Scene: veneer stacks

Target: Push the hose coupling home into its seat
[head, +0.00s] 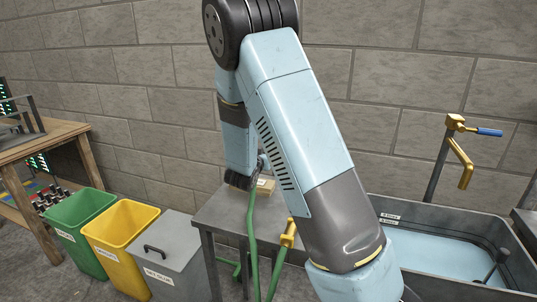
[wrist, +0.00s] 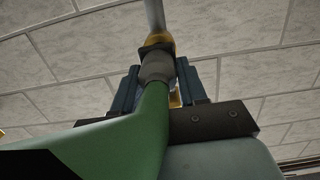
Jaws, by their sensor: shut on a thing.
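My gripper (wrist: 158,82) is shut on the hose coupling (wrist: 156,67), a grey sleeve at the end of a thick green hose (wrist: 146,135). The coupling lies between the two dark blue fingers. Beyond it are a dark ring and a brass-coloured collar (wrist: 159,42) on a grey pipe (wrist: 154,14); the coupling appears in line with them. Whether it touches or sits inside the collar I cannot tell. In the head view my gripper is small and partly hidden by my arm, above a grey table (head: 222,219); the green hose (head: 252,225) hangs down from there.
A small wooden block (head: 266,186) lies on the table. A yellow valve (head: 289,233) with a green hose is at its right edge. Green (head: 82,227) and yellow (head: 120,228) bins and a grey lidded bin (head: 163,262) stand left; a water trough (head: 440,222) stands right.

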